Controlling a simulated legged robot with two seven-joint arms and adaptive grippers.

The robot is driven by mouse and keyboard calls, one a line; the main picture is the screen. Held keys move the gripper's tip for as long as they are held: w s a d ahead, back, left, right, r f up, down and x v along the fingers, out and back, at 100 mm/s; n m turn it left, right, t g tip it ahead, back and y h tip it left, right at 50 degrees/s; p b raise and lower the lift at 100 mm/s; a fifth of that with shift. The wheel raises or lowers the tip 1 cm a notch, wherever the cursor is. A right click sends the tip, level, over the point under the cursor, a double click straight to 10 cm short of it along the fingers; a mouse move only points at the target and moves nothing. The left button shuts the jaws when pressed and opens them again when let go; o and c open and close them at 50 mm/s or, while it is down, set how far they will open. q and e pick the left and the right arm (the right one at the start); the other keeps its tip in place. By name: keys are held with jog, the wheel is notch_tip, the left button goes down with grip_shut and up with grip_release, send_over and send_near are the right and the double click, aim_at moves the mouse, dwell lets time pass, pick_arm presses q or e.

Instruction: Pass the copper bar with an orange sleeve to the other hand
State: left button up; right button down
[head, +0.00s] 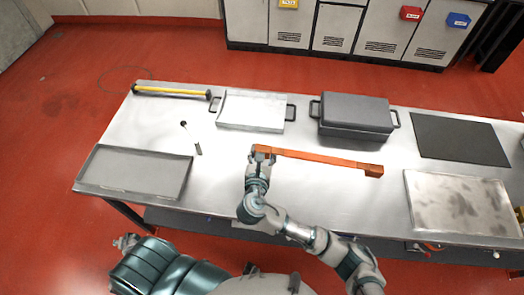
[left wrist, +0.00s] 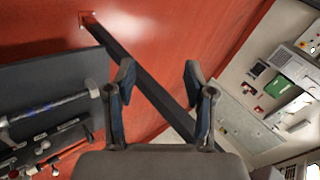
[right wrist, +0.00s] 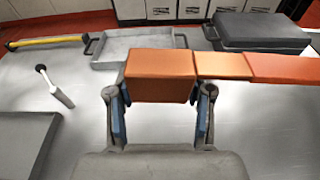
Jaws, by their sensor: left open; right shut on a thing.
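The copper bar with an orange sleeve (head: 318,159) stretches to the right from my right gripper (head: 262,155) over the middle of the table in the head view. My right gripper is shut on the bar's left end. In the right wrist view the bar's orange end block (right wrist: 160,76) sits between the fingers, and the bar runs off to the right. My left gripper (left wrist: 158,95) is open and empty in the left wrist view. It points away from the bar, towards the red floor and a wall. The left fingers do not show clearly in the head view.
The steel table (head: 310,195) holds a grey tray (head: 90,185) at left, a pale tray (head: 252,92) and dark lidded case (head: 355,134) behind, a yellow-handled tool (head: 172,92), a small white-handled tool (head: 191,138), a black mat (head: 458,139) and a stained plate (head: 460,204). The table's front middle is clear.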

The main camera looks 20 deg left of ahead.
pick_arm(q)
jog(key=d+f+m+h, duration=0.2)
jog(key=d+f, duration=0.2)
jog(key=d, duration=0.5)
jog(key=d+f+m+t+h, duration=0.1)
jog(key=d+f, duration=0.3)
jog(key=d, duration=0.4)
jog(key=d+f+m+h, duration=0.2)
jog(key=d+f, duration=0.3)
jog(key=d, duration=0.4)
jog(key=d+f+m+t+h, duration=0.1)
jog(key=d+f+m+h, duration=0.2)
jog(key=d, duration=1.9)
jog(key=shift+d, duration=0.3)
